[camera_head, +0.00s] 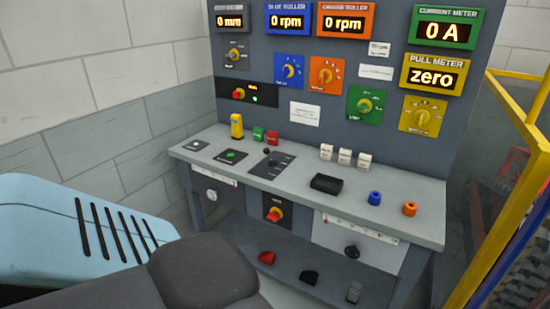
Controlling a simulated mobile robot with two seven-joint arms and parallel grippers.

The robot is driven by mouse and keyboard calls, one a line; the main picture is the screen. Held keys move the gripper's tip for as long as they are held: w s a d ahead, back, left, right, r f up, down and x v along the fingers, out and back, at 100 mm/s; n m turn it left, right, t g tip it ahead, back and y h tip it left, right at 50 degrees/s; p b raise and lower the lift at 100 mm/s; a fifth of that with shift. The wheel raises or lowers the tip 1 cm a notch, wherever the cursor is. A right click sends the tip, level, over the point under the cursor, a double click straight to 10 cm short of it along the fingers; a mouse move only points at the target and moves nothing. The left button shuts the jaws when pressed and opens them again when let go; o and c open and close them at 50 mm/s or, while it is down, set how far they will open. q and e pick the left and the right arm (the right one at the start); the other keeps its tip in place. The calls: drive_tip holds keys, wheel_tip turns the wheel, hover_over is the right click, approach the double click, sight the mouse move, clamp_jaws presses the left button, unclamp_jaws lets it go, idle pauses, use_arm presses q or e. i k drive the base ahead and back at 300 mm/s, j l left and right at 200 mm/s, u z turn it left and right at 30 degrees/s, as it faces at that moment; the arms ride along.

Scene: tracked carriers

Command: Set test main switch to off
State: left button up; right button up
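A rotary switch with a red handle on a yellow plate (275,213) sits in a black panel on the front of the test bench, below the worktop. Its small label is too blurred to read, and its handle looks slanted. A second red knob on yellow (239,94) sits in a black strip with small lit displays on the upright panel, at the left. I cannot tell for sure which is the test main switch, nor its on or off position. Neither gripper is in view, and nothing touches either switch.
The grey worktop (420,213) carries a lever (268,152), push buttons, a black box (326,184) and blue and orange knobs. Lit meters top the upright panel. A lower shelf (235,246) holds small items. A yellow frame (520,110) stands right; a brick wall is left.

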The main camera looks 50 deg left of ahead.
sight(274, 215)
drive_tip(key=j+u, duration=0.1)
drive_tip(key=j, duration=0.35)
drive_tip(key=i+j+u, duration=0.15)
drive_tip(key=j, duration=0.3)
drive_tip(key=j+u, duration=0.25)
drive_tip(key=i+j+u, duration=0.1)
drive_tip(key=u, duration=0.15)
